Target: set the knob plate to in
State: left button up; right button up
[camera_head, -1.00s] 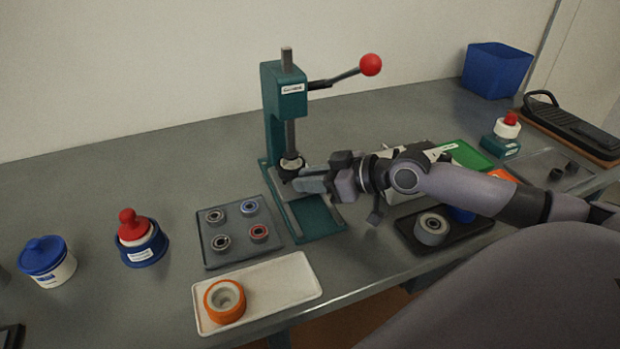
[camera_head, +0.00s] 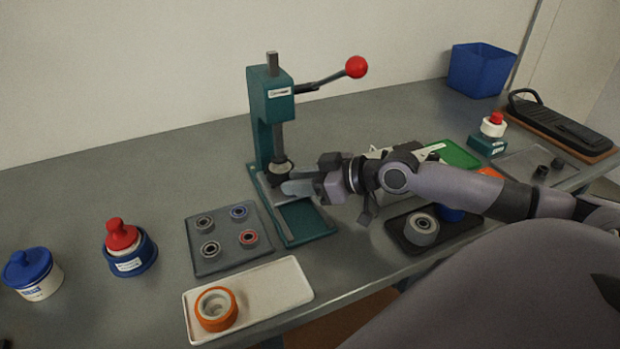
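The green arbor press (camera_head: 270,95) stands at the middle of the bench, with its red-ball lever raised to the right. Below its ram, a dark round piece (camera_head: 281,171) sits at the press base. I cannot clearly make out a knob plate; that area is partly covered by my gripper. My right gripper (camera_head: 292,186) reaches in from the right, low over the press base, its light grey fingertip just beside the round piece. I cannot tell whether it touches, or whether the fingers are open or shut. My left gripper is not in view.
A dark tray with several bearings (camera_head: 193,240) and a cream tray (camera_head: 278,287) with an orange wheel (camera_head: 216,309) lie left and front of the press. A black tray (camera_head: 402,240) with a grey wheel (camera_head: 421,229) lies under my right arm. A blue bin (camera_head: 482,70) stands at the back right.

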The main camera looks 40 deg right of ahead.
jog(key=shift+v, duration=2.2)
jog(key=shift+s+d+r, duration=0.1)
jog(key=shift+s+r, duration=0.15)
jog(key=shift+s, duration=0.1)
jog(key=shift+p+v, duration=0.8)
jog(key=shift+v, duration=0.05)
jog(key=shift+d, duration=0.1)
jog(key=shift+f, duration=0.1)
